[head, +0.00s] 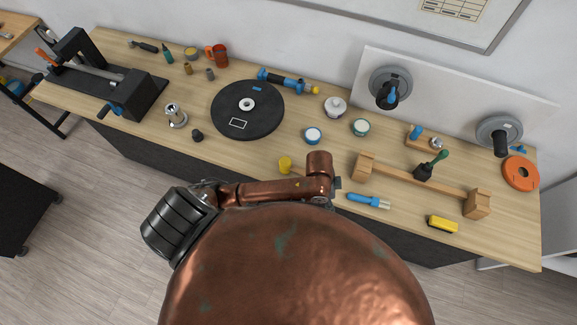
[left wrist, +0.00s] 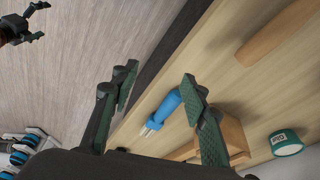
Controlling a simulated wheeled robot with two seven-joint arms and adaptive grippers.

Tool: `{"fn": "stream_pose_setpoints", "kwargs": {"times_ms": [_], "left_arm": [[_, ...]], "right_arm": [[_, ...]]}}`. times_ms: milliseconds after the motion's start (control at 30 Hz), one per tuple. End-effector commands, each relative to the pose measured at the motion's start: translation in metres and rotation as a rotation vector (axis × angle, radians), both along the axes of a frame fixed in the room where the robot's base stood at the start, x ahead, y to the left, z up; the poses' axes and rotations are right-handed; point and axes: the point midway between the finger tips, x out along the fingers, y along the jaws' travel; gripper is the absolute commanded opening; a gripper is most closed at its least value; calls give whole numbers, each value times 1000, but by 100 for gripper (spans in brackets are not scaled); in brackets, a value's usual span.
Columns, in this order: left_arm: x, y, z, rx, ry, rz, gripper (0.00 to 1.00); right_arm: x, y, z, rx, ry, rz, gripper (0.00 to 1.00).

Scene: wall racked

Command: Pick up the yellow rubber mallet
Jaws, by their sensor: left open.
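No mallet with a clear handle and head can be made out. A short yellow cylinder (head: 285,165) stands near the bench's front edge, just beyond my copper arm in the head view; I cannot tell whether it is part of a mallet. A yellow block (head: 442,223) lies near the front right edge. A blue tool with a yellow end (head: 283,82) lies at the back. My left gripper (left wrist: 158,78) is open and empty above the front edge. A blue brush (left wrist: 165,107) shows beyond and between its fingers. My right gripper (left wrist: 22,22) is small at the upper left.
A wooden beam on two blocks (head: 420,178) holds a dark green-handled tool (head: 430,165). A black turntable (head: 262,122) and a black vise-like fixture (head: 130,95) occupy the left half. A green-lidded jar (left wrist: 285,143) stands beyond the wooden block (left wrist: 232,135). Wall discs (head: 391,87) back the right side.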

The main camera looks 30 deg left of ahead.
Motion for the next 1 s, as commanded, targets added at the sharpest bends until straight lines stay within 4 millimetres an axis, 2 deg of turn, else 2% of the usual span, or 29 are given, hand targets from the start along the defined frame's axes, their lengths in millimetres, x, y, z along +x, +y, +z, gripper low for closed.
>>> {"fn": "stream_pose_setpoints", "kwargs": {"times_ms": [67, 167, 400, 533, 667, 1000], "left_arm": [[9, 5, -1, 99, 18, -120, 41], [17, 26, -5, 230, 60, -231, 41], [46, 104, 6, 504, 153, -331, 41], [56, 135, 16, 590, 186, -334, 41], [60, 150, 19, 624, 204, -332, 41], [57, 166, -10, 627, 207, -331, 41]], "right_arm": [[0, 0, 1, 0, 0, 0, 100], [0, 0, 2, 0, -1, 0, 100], [0, 0, 3, 0, -1, 0, 100], [0, 0, 3, 0, -1, 0, 100], [0, 1, 4, 1, -1, 0, 100], [0, 5, 12, 4, 0, -1, 100]]}}
